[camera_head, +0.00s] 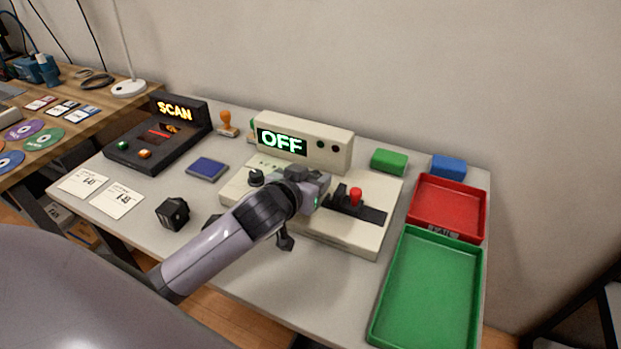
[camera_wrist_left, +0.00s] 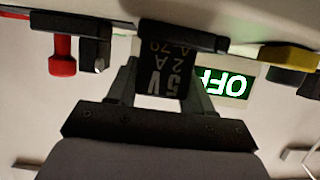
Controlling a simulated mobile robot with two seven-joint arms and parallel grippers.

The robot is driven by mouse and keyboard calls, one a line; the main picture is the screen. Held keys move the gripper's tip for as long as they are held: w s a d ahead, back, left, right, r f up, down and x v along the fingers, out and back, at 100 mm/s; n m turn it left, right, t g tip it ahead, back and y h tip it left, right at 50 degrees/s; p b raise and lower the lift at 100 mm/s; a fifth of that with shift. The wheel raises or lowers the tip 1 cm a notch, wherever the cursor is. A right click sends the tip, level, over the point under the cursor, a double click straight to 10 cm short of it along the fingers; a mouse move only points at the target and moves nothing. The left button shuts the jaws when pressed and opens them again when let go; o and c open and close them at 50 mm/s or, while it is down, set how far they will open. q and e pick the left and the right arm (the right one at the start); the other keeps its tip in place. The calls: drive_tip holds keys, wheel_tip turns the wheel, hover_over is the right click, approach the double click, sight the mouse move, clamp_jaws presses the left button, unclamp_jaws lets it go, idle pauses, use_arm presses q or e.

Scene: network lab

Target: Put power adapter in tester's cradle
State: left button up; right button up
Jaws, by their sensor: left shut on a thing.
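The tester (camera_head: 365,233) is a cream device with a lit OFF display (camera_head: 281,142), a black knob on its left and a red lever (camera_head: 355,196) on a dark plate on its right. My left gripper (camera_head: 318,188) is over the middle of the tester's base. In the left wrist view it is shut on a black power adapter (camera_wrist_left: 166,72) with pale lettering reading 5V 2A. A dark bar (camera_wrist_left: 185,38) lies right at the adapter's far end; I cannot tell whether they touch. The cradle is hidden by my gripper in the head view. My right gripper is not in view.
Another black adapter (camera_head: 173,213) lies on the table at the left. A scanner (camera_head: 150,150), blue pad (camera_head: 207,169) and paper cards (camera_head: 117,199) are around it. A red tray (camera_head: 447,207) and a green tray (camera_head: 428,290) stand at the right.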

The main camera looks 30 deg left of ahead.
use_arm(q)
drive_tip(key=shift+f, duration=0.15)
drive_tip(key=o, duration=1.1)
drive_tip(key=shift+o, duration=0.2)
drive_tip(key=shift+s+r, duration=0.15)
drive_tip(key=shift+r, duration=0.1)
drive_tip(key=v, duration=1.1)
drive_tip(key=shift+s+p, duration=0.35)
drive_tip(key=shift+p, duration=0.1)
